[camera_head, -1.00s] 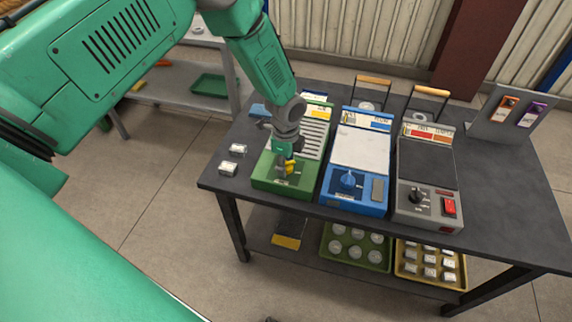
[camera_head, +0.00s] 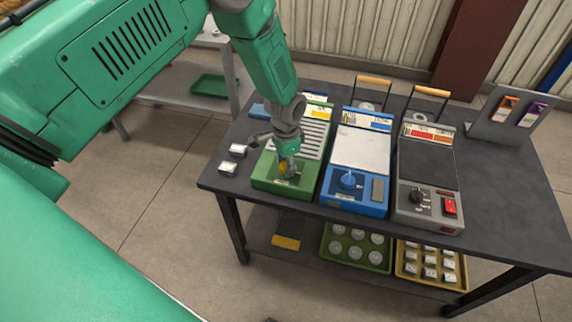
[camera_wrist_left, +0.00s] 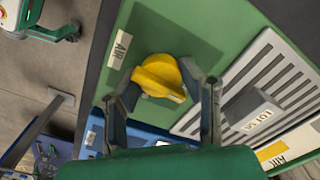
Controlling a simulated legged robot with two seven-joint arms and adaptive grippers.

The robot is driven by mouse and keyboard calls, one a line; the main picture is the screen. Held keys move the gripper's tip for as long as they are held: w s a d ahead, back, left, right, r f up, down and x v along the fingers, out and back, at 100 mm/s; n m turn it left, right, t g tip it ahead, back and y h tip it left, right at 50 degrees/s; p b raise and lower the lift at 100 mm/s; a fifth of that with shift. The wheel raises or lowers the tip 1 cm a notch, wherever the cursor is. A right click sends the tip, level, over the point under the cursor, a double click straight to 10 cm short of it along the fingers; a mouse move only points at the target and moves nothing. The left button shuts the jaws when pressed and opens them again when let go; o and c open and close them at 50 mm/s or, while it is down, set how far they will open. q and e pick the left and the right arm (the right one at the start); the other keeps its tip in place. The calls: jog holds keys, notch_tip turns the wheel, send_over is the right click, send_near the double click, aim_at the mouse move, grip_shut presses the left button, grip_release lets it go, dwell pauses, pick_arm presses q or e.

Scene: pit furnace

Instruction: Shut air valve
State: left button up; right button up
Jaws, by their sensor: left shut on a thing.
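The air valve is a yellow knob (camera_wrist_left: 160,78) on the green unit (camera_head: 262,182), beside an "AIR" label (camera_wrist_left: 120,50) in the left wrist view. In the head view the knob is mostly hidden behind my left gripper (camera_head: 287,168). That gripper reaches down from above onto the front of the green unit. In the left wrist view, its two fingers (camera_wrist_left: 163,95) stand on either side of the knob and are shut on it. The knob's raised grip bar runs slightly slanted between the fingers. My right gripper is not in view.
A blue unit (camera_head: 360,150) with a blue knob and a grey unit (camera_head: 428,170) with a red switch stand close on the right. Two small blocks (camera_head: 232,160) lie on the dark table to the left. A block marked "LOT" (camera_wrist_left: 252,108) sits on the green unit's grille.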

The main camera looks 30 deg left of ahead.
pick_arm(q)
jog(key=shift+w+r+n, duration=0.15)
jog(key=shift+w+n, duration=0.15)
jog(key=shift+n, duration=0.3)
jog(key=o, duration=1.1)
jog(key=shift+o, duration=0.2)
jog(key=shift+s, duration=0.1)
notch_tip(320, 180, up, 12)
jog(key=shift+f, duration=0.25)
